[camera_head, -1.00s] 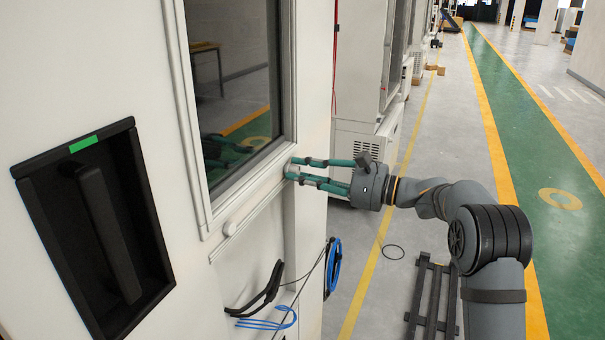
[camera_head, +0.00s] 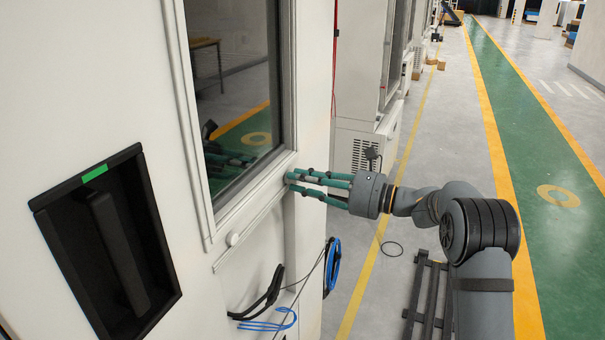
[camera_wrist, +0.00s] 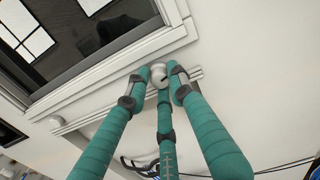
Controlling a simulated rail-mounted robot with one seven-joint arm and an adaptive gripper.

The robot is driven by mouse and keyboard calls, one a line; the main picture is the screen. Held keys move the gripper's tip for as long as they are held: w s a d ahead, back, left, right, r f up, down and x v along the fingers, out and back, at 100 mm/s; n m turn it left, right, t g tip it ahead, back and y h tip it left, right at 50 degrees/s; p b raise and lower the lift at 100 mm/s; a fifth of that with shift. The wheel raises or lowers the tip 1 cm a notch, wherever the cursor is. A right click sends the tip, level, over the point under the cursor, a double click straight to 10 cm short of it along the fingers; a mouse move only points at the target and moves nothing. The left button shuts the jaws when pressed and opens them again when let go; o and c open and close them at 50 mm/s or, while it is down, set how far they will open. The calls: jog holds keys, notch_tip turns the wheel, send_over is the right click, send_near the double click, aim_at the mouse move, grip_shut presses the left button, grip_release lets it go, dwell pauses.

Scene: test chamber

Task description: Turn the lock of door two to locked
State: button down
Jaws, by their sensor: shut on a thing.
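A small round whitish lock knob (camera_wrist: 158,68) with a dark mark sits on the pale ledge under the door window, near its corner in the wrist view. My gripper (camera_wrist: 161,80) has its teal fingers closed around it, two at the sides and one below. In the head view my gripper (camera_head: 290,179) reaches the door (camera_head: 310,110) from the right, and its fingertips hide the knob. The words or marks showing locked or unlocked are not readable.
A second round knob (camera_head: 232,239) sits lower left on the same ledge. A black recessed handle (camera_head: 118,245) with a green label (camera_head: 94,173) is at the left. Black and blue cables (camera_head: 270,310) hang below.

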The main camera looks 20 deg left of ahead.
jog(key=shift+m+p, duration=0.95)
jog(key=shift+m, duration=0.55)
jog(key=c, duration=1.5)
grip_release()
jog(key=d, duration=0.8)
jog(key=s+d, duration=0.1)
jog(key=d, duration=0.3)
